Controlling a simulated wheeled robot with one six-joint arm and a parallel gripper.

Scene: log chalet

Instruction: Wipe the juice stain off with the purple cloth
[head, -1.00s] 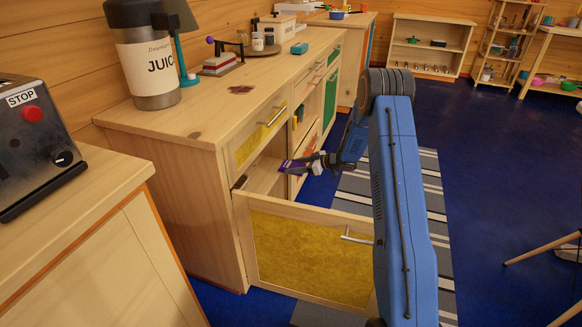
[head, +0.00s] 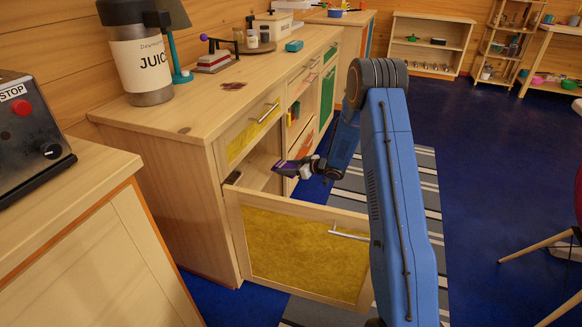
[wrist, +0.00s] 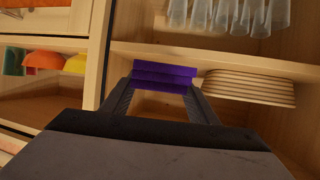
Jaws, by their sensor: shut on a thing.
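The purple cloth (wrist: 164,76) is folded and held between the fingertips of my gripper (wrist: 162,88) in the wrist view. The juice stain (head: 232,86) is a dark reddish-brown patch on the counter top (head: 210,105), to the right of the juice dispenser (head: 142,62). The gripper is below the counter's level and apart from the stain.
The yellow door (head: 300,252) juts out into the room. In the wrist view, stacked plates (wrist: 250,86), clear glasses (wrist: 225,14) and orange and yellow bowls (wrist: 42,60) stand on shelves. A lever-like device (head: 213,60) and a teal block (head: 294,46) stand behind the stain.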

